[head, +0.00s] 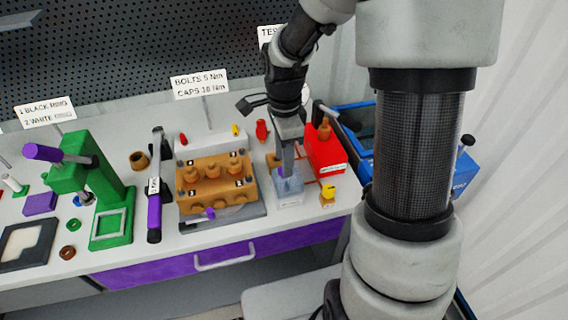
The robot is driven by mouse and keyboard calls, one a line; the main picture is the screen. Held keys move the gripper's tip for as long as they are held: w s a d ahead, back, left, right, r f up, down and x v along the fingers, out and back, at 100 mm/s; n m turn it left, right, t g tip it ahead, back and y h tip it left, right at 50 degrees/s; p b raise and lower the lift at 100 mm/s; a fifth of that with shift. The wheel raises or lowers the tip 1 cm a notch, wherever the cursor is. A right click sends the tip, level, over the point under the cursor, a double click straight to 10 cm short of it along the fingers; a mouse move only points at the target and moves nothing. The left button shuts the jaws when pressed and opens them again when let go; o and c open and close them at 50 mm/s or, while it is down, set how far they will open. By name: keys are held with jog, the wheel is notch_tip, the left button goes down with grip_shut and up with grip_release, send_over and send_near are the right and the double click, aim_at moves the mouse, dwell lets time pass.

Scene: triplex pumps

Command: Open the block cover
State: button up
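The orange-brown pump block (213,178) stands on a grey plate in the middle of the bench, with several round caps on top. A white box-like part (211,146) is directly behind it. I cannot tell which part is the cover. A small purple piece (210,213) shows at the block's front edge. My gripper (285,168) points down to the right of the block, apart from it, above a pale blue translucent box (289,190). Its fingertips are small and partly merged with the box, so I cannot tell whether they are open or hold anything.
A purple-handled wrench (154,190) lies left of the block. A green press (98,185) stands farther left. A red box (325,150) and a blue bin (360,140) are right of my gripper. A yellow-topped part (328,194) sits near the front edge. A pegboard backs the bench.

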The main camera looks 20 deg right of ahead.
jog(key=shift+f, duration=1.3)
grip_shut()
jog(key=shift+r, duration=0.1)
